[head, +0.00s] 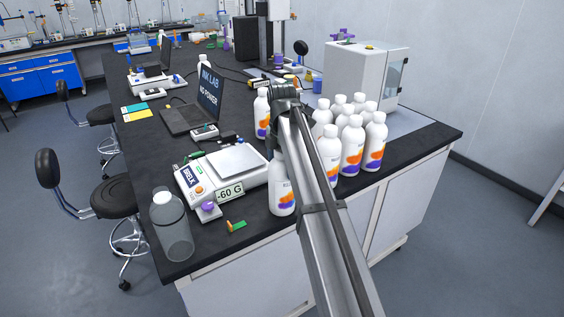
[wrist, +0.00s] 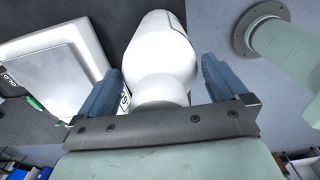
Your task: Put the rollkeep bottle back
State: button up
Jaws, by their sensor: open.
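A white bottle (head: 282,196) with an orange and purple label stands on the black bench beside the scale, partly hidden by my arm. Its label is too small to read, so I cannot tell whether it is the rollkeep bottle. The fingers are open, one on each side, with a visible gap at the right.
The scale (head: 238,160) has a sign reading -60 G. Several similar bottles (head: 352,145) stand grouped at right, and another bottle (head: 262,112) stands behind my arm. A grey translucent container (head: 172,228) stands at the front left corner. A laptop (head: 190,118) lies behind the scale.

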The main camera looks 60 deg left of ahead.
notch_tip(320, 180, up, 12)
jog(key=shift+r, duration=0.1)
dwell(0.5)
